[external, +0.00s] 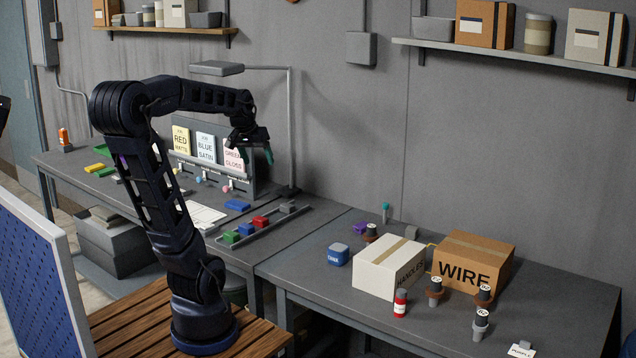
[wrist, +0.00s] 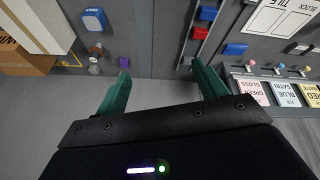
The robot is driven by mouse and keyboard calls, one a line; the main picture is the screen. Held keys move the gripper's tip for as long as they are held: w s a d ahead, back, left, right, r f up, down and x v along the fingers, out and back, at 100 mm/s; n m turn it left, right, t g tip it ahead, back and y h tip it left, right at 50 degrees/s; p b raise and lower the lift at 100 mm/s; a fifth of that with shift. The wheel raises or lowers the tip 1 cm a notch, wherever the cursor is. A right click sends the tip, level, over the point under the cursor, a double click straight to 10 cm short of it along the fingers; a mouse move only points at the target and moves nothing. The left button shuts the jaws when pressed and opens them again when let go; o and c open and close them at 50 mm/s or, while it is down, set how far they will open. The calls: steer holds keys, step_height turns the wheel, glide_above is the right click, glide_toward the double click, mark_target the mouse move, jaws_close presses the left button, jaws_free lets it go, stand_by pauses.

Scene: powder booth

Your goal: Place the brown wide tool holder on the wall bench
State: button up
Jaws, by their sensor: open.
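Several small holders with dark, pale-topped tools stand on the right-hand bench (external: 330,285): a brown holder (external: 435,297) and another brown holder (external: 484,300) before the WIRE box, a third brownish holder (external: 370,237) behind the white box, and a grey holder (external: 479,331) at the front. I cannot tell which is the wide one. The third shows small in the wrist view (wrist: 95,56). Both benches stand against the wall; the left-hand bench (external: 130,205) bears the colour cards. My gripper (external: 254,153), with teal fingers, is open and empty above the benches; the wrist view shows nothing between its fingers (wrist: 158,76).
A white box (external: 385,277) and a brown WIRE box (external: 480,258) stand on the right-hand bench, near a blue block (external: 338,254) and a red bottle (external: 400,303). A lamp (external: 290,130) and card rack (external: 215,170) stand near my gripper. The right-hand bench's front left is clear.

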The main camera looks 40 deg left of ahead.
steer(key=s+d+f+m, duration=0.3)
steer(key=s+d+f, duration=0.1)
steer(key=s+d, duration=0.6)
steer(key=shift+s+d+m, duration=0.3)
steer(key=shift+s+d, duration=0.05)
steer(key=shift+s, duration=1.2)
